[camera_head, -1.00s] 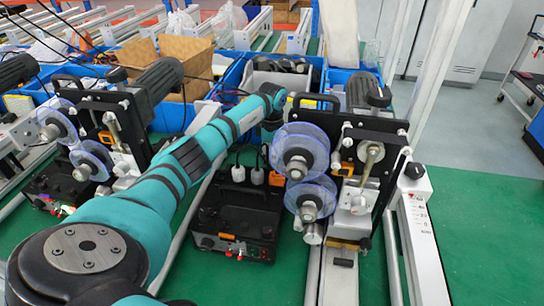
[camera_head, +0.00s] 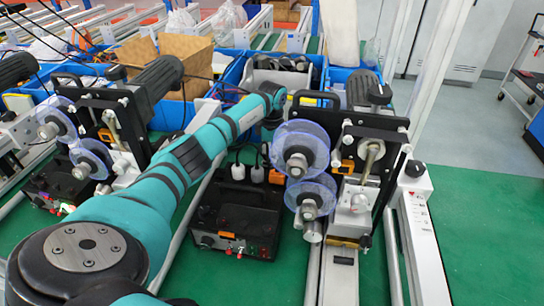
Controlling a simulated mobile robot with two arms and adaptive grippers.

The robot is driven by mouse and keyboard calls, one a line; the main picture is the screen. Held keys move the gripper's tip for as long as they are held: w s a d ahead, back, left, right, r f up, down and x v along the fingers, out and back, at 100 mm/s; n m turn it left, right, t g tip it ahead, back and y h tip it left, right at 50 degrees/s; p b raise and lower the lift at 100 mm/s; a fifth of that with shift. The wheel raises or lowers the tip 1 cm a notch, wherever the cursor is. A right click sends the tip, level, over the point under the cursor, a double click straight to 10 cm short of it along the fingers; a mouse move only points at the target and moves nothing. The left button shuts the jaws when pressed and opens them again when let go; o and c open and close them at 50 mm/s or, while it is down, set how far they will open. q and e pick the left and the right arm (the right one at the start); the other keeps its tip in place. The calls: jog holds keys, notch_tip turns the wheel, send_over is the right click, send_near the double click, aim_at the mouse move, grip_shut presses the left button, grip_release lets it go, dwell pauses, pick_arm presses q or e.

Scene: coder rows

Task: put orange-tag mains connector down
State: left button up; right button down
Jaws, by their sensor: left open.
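The orange-tag mains connector (camera_head: 277,176) shows as a small orange piece at the back right of a black power box (camera_head: 235,222). It stands beside two white plugs (camera_head: 247,173) on the box top. Its lower part is partly hidden by the blue discs, so I cannot tell how it is seated. My left gripper (camera_head: 268,141) hangs at the end of the teal arm, just above and behind the connector. It is open, small and dark in this view, and its fingertips are hard to make out. My right gripper is not in view.
A coder machine with translucent blue discs (camera_head: 302,149) stands close to the right of the box. Another machine (camera_head: 112,120) stands at the left. Blue bins (camera_head: 340,77) and a cardboard box (camera_head: 175,50) are behind. Green surface in front of the box is clear.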

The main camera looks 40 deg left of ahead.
pick_arm(q)
notch_tip(320, 180, up, 12)
jog(key=b, duration=0.2)
jog(key=shift+r, duration=0.2)
dwell(0.3)
